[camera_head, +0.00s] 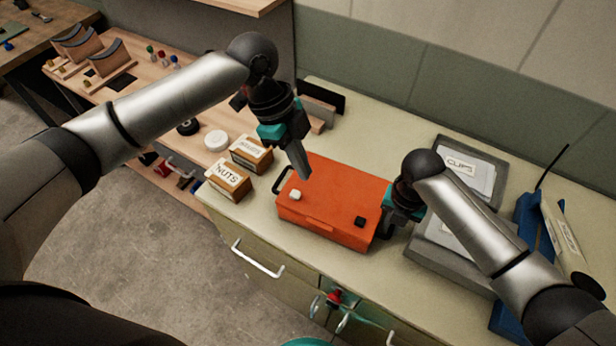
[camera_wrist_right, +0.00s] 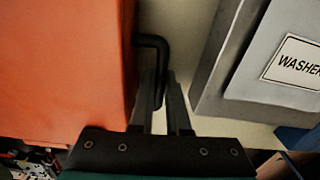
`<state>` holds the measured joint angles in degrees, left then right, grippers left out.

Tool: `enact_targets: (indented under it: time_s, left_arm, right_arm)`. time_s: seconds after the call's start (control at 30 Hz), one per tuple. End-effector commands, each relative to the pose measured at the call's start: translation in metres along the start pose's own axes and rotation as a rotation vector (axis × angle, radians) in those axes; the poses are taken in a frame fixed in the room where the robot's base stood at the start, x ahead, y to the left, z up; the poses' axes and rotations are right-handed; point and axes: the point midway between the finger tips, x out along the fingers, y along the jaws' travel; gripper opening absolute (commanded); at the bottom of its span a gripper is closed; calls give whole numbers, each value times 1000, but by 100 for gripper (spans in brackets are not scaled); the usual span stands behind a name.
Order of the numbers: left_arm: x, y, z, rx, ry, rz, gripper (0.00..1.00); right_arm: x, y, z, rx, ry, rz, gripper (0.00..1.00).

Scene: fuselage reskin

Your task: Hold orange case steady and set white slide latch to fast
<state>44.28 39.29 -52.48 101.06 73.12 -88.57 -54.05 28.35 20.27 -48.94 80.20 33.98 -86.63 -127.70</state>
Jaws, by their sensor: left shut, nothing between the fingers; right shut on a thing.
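The orange case (camera_head: 335,196) lies closed on the counter, and its side fills the left of the right wrist view (camera_wrist_right: 62,70). The white slide latch (camera_head: 295,195) sits on its top near the left end. A black latch (camera_head: 360,221) sits near the right end. My left gripper (camera_head: 304,176) is shut and empty, its fingertips pointing down at the case top just behind the white latch; contact cannot be told. My right gripper (camera_wrist_right: 165,92) is shut on the black side handle (camera_wrist_right: 150,42) at the case's right end. In the head view the right fingers are mostly hidden.
Grey bins, one marked CLIPS (camera_head: 470,168), stand to the right, close to my right gripper. The counter behind the case is mostly clear. Cabinet drawers with handles (camera_head: 258,262) are below.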

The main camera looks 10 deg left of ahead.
Motion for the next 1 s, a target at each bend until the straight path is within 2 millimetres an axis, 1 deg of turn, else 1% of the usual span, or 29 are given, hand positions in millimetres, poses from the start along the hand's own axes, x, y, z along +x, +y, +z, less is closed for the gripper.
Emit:
enact_targets:
  time_s: [0.1, 0.47, 0.5, 0.77, 0.8, 1.0]
  left_arm:
    - [-5, 0, 0, -1, -1, -1, 0]
    - [-6, 0, 0, 0, 0, -1, 0]
    - [-6, 0, 0, 0, 0, 0, 0]
    - [-6, 0, 0, 0, 0, 0, 0]
    - [-5, 0, 0, 0, 0, 0, 0]
    - [-5, 0, 0, 0, 0, 0, 0]
  right_arm:
    - [-1, 1, 0, -1, -2, 3, 0]
    - [-1, 1, 0, -1, -2, 4, 0]
    - [-1, 1, 0, -1, -2, 4, 18]
    - [0, 1, 0, -1, -1, 3, 47]
    - [0, 1, 0, -1, -1, 3, 49]
    - [0, 1, 0, -1, 0, 3, 49]
